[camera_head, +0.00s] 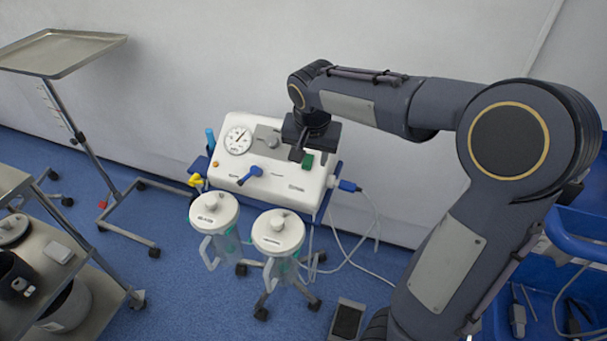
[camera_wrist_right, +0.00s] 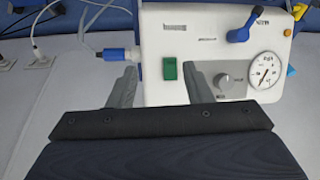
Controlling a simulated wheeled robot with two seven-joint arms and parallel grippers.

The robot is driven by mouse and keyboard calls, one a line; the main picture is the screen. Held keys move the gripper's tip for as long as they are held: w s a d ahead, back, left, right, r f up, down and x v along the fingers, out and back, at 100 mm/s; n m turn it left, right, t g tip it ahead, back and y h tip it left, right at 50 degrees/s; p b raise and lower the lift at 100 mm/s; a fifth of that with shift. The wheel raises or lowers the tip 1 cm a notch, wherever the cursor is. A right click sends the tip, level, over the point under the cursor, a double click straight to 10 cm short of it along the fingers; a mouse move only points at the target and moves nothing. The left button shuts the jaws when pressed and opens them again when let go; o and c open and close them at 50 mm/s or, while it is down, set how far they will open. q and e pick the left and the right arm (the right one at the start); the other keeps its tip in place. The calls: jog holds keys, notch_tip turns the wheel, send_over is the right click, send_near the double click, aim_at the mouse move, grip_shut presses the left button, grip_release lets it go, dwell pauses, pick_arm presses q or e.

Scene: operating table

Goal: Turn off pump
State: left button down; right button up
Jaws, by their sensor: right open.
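The pump (camera_head: 268,185) is a white box with a round gauge (camera_head: 238,140), a grey knob, a blue lever (camera_head: 250,175) and a green switch (camera_head: 308,161). My right gripper (camera_head: 300,152) is over the pump's right end, close to the green switch. In the right wrist view the pump's panel (camera_wrist_right: 205,75) shows upside down, with the green switch (camera_wrist_right: 169,68) in the gap between the two open fingers of my right gripper (camera_wrist_right: 160,85). The grey knob (camera_wrist_right: 223,82) is beside the right-hand finger. The fingers hold nothing. My left gripper is not in view.
Two lidded clear canisters (camera_head: 278,232) hang in front of the pump. A blue plug (camera_head: 348,186) with white cables is at its right side. A metal tray stand (camera_head: 60,52) and a shelf cart (camera_head: 45,265) are on the left. A wall is close behind.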

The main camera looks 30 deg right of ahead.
jog(key=m+h+b, duration=0.1)
jog(key=h, duration=0.1)
send_near(306, 167)
pick_arm(q)
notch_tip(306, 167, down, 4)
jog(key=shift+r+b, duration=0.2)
jog(key=shift+b, duration=0.45)
pick_arm(e)
jog(key=x, duration=0.7)
jog(key=shift+f, duration=0.15)
jog(key=shift+c, duration=0.3)
jog(key=c, duration=0.9)
jog(key=p, duration=0.2)
jog(key=r+g+y+p, duration=0.1)
jog(key=p, duration=0.2)
jog(key=shift+w+d+r+y+p, duration=0.1)
jog(key=shift+d+y+p, duration=0.15)
jog(key=shift+y+p, duration=0.1)
jog(key=shift+g+p, duration=0.3)
jog(key=shift+p, duration=0.05)
jog(key=shift+w+f+y, duration=0.1)
jog(key=shift+f+y, duration=0.15)
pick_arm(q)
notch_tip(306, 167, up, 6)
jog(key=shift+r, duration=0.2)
